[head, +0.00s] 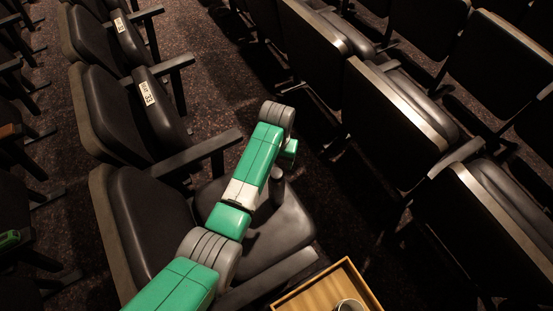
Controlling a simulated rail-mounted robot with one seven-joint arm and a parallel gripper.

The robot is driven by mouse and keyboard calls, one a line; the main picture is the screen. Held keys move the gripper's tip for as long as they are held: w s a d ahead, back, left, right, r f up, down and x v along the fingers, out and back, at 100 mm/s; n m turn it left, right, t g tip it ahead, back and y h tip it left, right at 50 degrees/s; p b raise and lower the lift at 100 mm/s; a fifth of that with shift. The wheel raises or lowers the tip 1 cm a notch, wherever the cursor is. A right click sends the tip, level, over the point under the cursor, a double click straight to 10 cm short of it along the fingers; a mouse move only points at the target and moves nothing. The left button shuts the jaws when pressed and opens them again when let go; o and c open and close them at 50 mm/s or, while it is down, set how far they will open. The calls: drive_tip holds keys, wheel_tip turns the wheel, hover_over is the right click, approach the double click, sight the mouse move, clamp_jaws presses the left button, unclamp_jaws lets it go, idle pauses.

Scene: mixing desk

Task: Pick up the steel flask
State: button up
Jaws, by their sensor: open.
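A dark, bottle-shaped upright object (277,188) shows just right of my green arm, over the front seat cushion. It may be the steel flask, but it is too dim to be sure of its material. A round metallic rim (350,305) shows in the wooden tray at the bottom edge, mostly cut off, so I cannot tell what vessel it is. My arm reaches up from the bottom left across the seat and bends at a grey joint. My gripper's fingers do not show; they seem hidden behind the arm.
A wooden tray (322,286) with raised edges is at the bottom right of the seat. Armrests (196,152) flank the dark seats. Numbered labels (147,93) mark seats at the upper left. More seat rows (395,115) stand at right across a speckled carpet aisle. A small green object (9,240) lies far left.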

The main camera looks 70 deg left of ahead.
sight(277, 173)
wheel_tip(277, 173, down, 10)
drive_tip(key=b, duration=0.7)
drive_tip(key=shift+f, duration=0.2)
drive_tip(key=shift+c, duration=0.3)
drive_tip(key=c, duration=1.3)
